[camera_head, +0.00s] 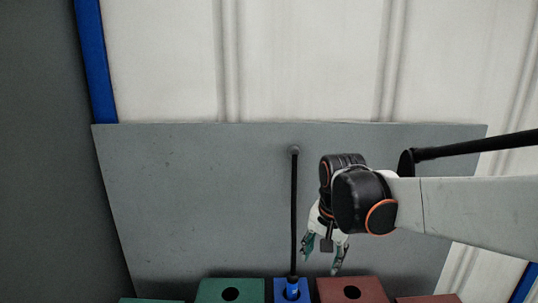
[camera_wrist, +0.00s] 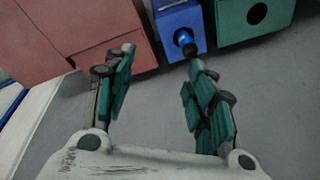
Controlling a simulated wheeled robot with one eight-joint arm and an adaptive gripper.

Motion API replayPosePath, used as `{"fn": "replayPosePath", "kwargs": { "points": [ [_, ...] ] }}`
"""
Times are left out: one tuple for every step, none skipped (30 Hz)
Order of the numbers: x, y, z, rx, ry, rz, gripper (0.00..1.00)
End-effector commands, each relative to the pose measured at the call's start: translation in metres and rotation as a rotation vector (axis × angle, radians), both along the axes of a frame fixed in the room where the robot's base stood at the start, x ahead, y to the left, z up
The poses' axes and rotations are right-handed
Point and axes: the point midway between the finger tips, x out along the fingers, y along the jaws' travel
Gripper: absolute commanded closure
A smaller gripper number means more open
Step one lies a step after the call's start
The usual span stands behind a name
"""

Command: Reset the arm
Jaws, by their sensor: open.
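My gripper (camera_head: 322,266) hangs from my arm in the right half of the head view, its fingers pointing down towards the blocks. In the wrist view its two green-padded fingers (camera_wrist: 158,62) are spread apart with nothing between them. A thin black rod (camera_head: 294,210) stands just left of my gripper in the head view. Its lower end meets a bright blue piece (camera_head: 292,292) in the hole of a blue block (camera_head: 279,287). The wrist view shows the blue piece (camera_wrist: 182,37) in the blue block (camera_wrist: 172,19), beyond the fingertips.
Green (camera_head: 215,288) and red (camera_head: 332,287) blocks flank the blue block along the bottom of the head view; both have dark round holes. A grey panel (camera_head: 200,190) lies behind them. A dark grey surface (camera_head: 40,150) and a blue strip (camera_head: 95,60) are at left.

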Motion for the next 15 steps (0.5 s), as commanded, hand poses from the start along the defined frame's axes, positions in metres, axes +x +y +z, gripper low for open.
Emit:
{"fn": "replayPosePath", "kwargs": {
  "points": [
    [-0.012, -0.006, 0.005, -0.004, -0.02, 0.021, 0.5],
    [-0.017, -0.009, 0.008, -0.007, -0.032, 0.037, 0.5],
    [-0.025, -0.012, 0.011, -0.013, -0.049, 0.058, 0.5],
    [-0.03, -0.015, 0.013, -0.016, -0.061, 0.074, 0.5],
    [-0.036, -0.018, 0.015, -0.02, -0.074, 0.09, 0.5],
    [-0.044, -0.021, 0.018, -0.026, -0.09, 0.111, 0.5],
    [-0.05, -0.023, 0.019, -0.031, -0.103, 0.126, 0.5],
    [-0.055, -0.026, 0.021, -0.037, -0.116, 0.141, 0.5],
    [-0.063, -0.029, 0.022, -0.044, -0.131, 0.162, 0.5],
    [-0.069, -0.032, 0.023, -0.05, -0.145, 0.177, 0.5],
    [-0.075, -0.034, 0.024, -0.056, -0.157, 0.191, 0.5],
    [-0.082, -0.037, 0.025, -0.064, -0.173, 0.212, 0.5],
    [-0.088, -0.039, 0.026, -0.071, -0.186, 0.228, 0.5],
    [-0.094, -0.041, 0.026, -0.078, -0.198, 0.242, 0.5],
    [-0.101, -0.044, 0.026, -0.088, -0.215, 0.262, 0.5]
  ]
}}
